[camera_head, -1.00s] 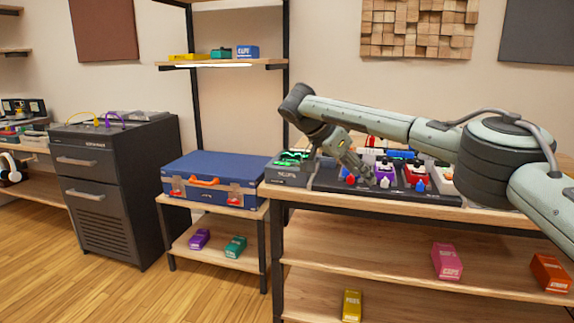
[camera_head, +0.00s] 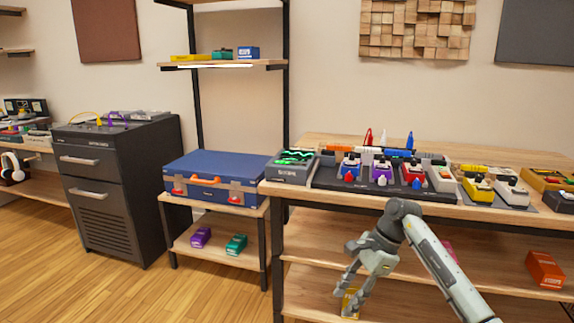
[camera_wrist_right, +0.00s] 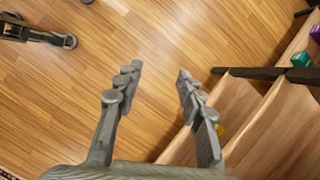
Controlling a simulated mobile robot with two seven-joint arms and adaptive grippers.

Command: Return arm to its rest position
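My right arm (camera_head: 440,262) comes in from the bottom right of the head view, in front of the wooden workbench. My right gripper (camera_head: 352,296) points down and is open in front of the bench's lower shelves. In the right wrist view its two fingers (camera_wrist_right: 158,85) are spread apart with nothing between them, above the wooden floor.
The workbench (camera_head: 315,145) carries a pedalboard (camera_head: 328,178) with several colourful pedals. A blue case (camera_head: 215,172) lies on a low stand to its left. A dark cabinet (camera_head: 100,205) stands further left. The floor (camera_head: 200,295) at front left is clear.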

